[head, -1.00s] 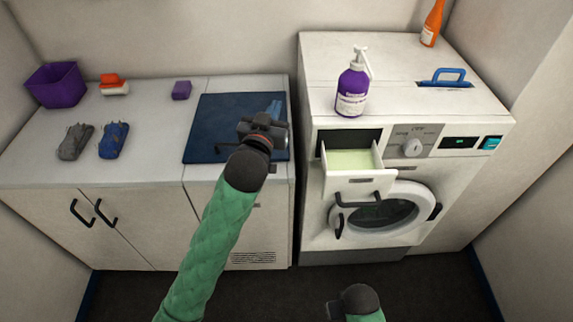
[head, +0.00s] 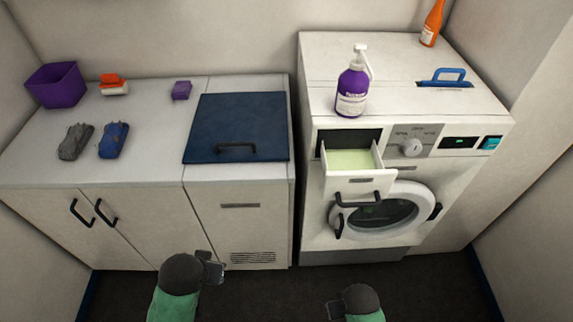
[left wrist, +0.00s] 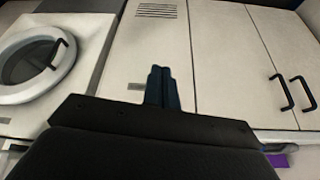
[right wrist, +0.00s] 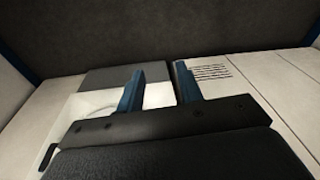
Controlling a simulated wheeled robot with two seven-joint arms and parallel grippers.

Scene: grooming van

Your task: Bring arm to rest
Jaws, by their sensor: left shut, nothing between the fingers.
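My left gripper (head: 212,268) is low in the head view, in front of the white cabinet and apart from it. In the left wrist view its two blue fingers (left wrist: 162,85) are together with nothing between them. My right gripper (head: 334,310) is at the bottom of the head view, in front of the washing machine. In the right wrist view its blue fingers (right wrist: 160,88) are spread apart with nothing between them. The dark blue lid (head: 245,115) with a black handle lies flat on the counter.
The washing machine (head: 315,225) has its drawer (head: 360,183) pulled out, pale green inside. A purple pump bottle (head: 352,90), orange bottle (head: 432,24) and blue-handled brush (head: 446,76) are on top. A purple bin (head: 55,86) stands on the counter (head: 150,145). The floor between my grippers is clear.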

